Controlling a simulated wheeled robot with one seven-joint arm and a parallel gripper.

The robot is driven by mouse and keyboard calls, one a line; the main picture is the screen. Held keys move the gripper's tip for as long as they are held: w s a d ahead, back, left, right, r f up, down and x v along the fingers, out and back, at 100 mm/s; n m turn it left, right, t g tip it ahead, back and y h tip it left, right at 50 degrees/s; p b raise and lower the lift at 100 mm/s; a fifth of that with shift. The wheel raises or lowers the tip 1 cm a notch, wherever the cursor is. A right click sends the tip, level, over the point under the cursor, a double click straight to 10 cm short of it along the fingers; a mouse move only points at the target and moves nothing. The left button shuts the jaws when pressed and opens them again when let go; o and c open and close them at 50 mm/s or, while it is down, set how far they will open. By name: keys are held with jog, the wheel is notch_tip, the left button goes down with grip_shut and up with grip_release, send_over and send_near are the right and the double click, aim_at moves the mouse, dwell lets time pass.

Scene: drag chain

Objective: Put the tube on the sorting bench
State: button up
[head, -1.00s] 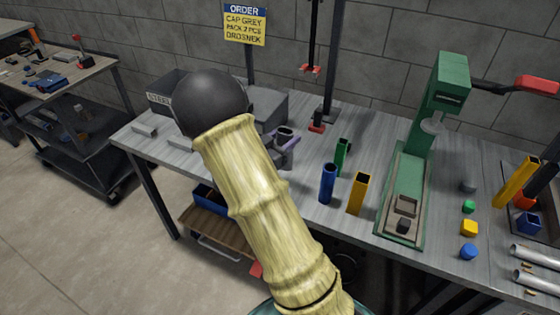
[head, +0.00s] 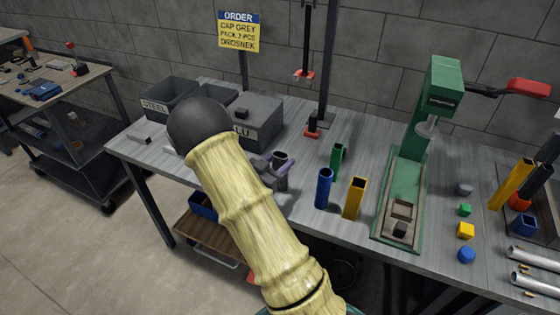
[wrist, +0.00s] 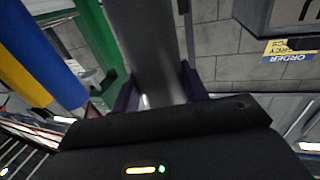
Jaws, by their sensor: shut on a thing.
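A dark grey tube (head: 280,157) stands upright in my gripper (head: 277,171), over the bench (head: 240,180) in the head view. In the wrist view the grey tube (wrist: 145,45) runs up between the purple fingers of my gripper (wrist: 158,92), which are shut on it. My pale arm hides part of the bench and part of the gripper in the head view. I cannot tell whether the tube's lower end touches the bench top.
Blue (head: 324,188), green (head: 339,160) and yellow (head: 355,198) tubes stand right of my gripper. A green press (head: 405,190) is farther right. Grey bins (head: 262,118) stand behind my arm. A second bench (head: 50,95) is at the far left.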

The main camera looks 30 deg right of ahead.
jog(key=shift+f, duration=0.1)
jog(key=o, duration=1)
jog(key=shift+o, duration=0.2)
jog(key=b+v, duration=0.1)
jog(key=v, duration=1.1)
jog(key=shift+w, duration=0.1)
